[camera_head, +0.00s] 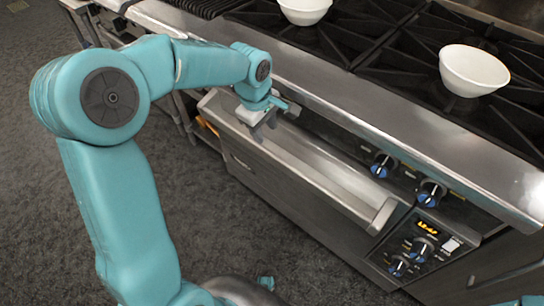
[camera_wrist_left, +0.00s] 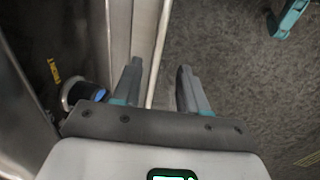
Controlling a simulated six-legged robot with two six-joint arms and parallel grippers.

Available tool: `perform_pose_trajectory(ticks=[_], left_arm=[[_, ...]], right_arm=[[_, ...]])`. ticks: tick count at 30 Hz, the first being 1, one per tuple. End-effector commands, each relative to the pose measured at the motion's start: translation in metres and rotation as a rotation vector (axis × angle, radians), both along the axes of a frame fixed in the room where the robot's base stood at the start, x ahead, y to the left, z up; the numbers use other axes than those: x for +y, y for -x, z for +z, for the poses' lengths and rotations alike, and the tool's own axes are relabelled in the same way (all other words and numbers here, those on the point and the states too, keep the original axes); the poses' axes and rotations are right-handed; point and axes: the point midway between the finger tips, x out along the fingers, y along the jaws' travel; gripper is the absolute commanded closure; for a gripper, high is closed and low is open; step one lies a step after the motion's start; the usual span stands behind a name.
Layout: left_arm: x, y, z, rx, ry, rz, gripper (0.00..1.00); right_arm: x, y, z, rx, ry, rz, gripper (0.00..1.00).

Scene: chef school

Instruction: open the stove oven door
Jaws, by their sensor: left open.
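The stove oven door (camera_head: 285,198) is a dark metal front below the control knobs, with a long pale metal handle ledge (camera_head: 325,172) along its top. The door looks shut, though the steep angle makes this hard to judge. My left gripper (camera_head: 262,127) is at the far left end of the ledge, pointing down. In the left wrist view, its two fingers (camera_wrist_left: 160,88) are apart, and the thin pale edge of the ledge (camera_wrist_left: 158,55) runs between them, nearer the left finger. I cannot tell whether either finger touches it.
Blue-ringed knobs (camera_head: 431,193) and a lit control panel (camera_head: 411,243) are on the stove front, right of the ledge. White bowls (camera_head: 473,70) stand on the black burner grates. The grey carpet (camera_head: 250,240) before the oven looks clear except for my own parts.

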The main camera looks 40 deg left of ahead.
Motion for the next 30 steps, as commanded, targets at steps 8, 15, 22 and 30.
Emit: perform_pose_trajectory(ticks=[8,15,22,30], left_arm=[[-0.001,-0.011,-0.068,0.007,0.001,0.000,0.57],[-0.002,-0.022,-0.119,0.006,0.001,0.000,0.57],[-0.002,-0.028,-0.141,0.002,0.001,0.000,0.57],[-0.002,-0.029,-0.144,0.002,0.001,0.001,0.57]], right_arm=[[0.000,0.000,-0.013,0.000,0.000,0.000,0.57],[0.000,0.000,-0.021,0.000,0.000,0.000,0.57],[0.000,0.000,-0.024,0.000,0.000,0.000,0.57],[0.000,0.000,-0.024,0.000,0.000,0.000,0.57]])
